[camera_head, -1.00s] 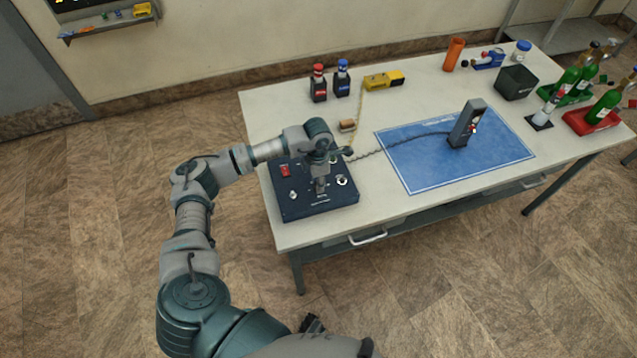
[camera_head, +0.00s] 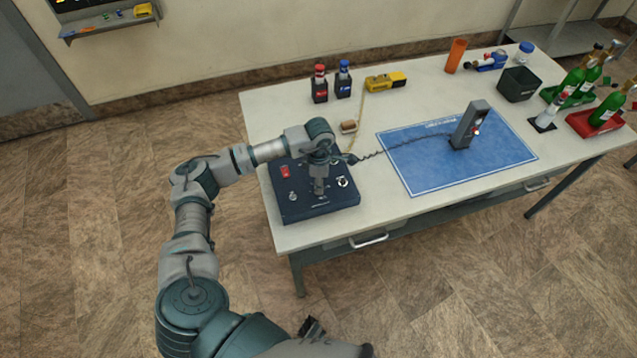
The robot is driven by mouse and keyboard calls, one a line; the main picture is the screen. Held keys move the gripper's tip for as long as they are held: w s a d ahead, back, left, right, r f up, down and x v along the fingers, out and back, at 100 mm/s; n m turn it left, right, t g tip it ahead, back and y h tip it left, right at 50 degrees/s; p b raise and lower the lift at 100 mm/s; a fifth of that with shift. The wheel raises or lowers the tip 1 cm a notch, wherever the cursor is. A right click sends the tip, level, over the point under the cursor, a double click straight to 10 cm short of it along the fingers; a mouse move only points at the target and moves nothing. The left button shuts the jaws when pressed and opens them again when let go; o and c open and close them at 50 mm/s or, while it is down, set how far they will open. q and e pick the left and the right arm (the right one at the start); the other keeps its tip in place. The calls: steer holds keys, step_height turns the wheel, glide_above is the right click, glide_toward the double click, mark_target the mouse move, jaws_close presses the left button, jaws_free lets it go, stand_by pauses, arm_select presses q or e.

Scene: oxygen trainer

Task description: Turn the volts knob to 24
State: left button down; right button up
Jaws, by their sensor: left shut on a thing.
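A dark blue control box (camera_head: 298,206) sits at the left front of the white table. On its top are a red switch (camera_head: 286,172), a small knob at the left (camera_head: 292,195) and a round white dial or knob at the right (camera_head: 342,182). My left gripper (camera_head: 319,188) points down over the middle of the box and is shut on a knob there. The gripper hides that knob, and I cannot read its setting or any label.
A blue mat (camera_head: 420,172) with an upright grey device (camera_head: 468,125) lies right of the box, joined by a dark coiled cable. Two small bottles (camera_head: 320,88), a yellow meter (camera_head: 385,82) and green bottles (camera_head: 570,85) stand farther back.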

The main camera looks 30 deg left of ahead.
arm_select(q)
steer(key=shift+w+r, duration=0.15)
steer(key=shift+w, duration=0.05)
steer(key=c, duration=1)
jaws_free()
steer(key=shift+o, duration=0.7)
steer(key=shift+w, duration=0.1)
steer(key=shift+r, duration=0.2)
step_height(320, 180, up, 11)
steer(key=shift+w+a, duration=0.15)
steer(key=shift+w, duration=0.05)
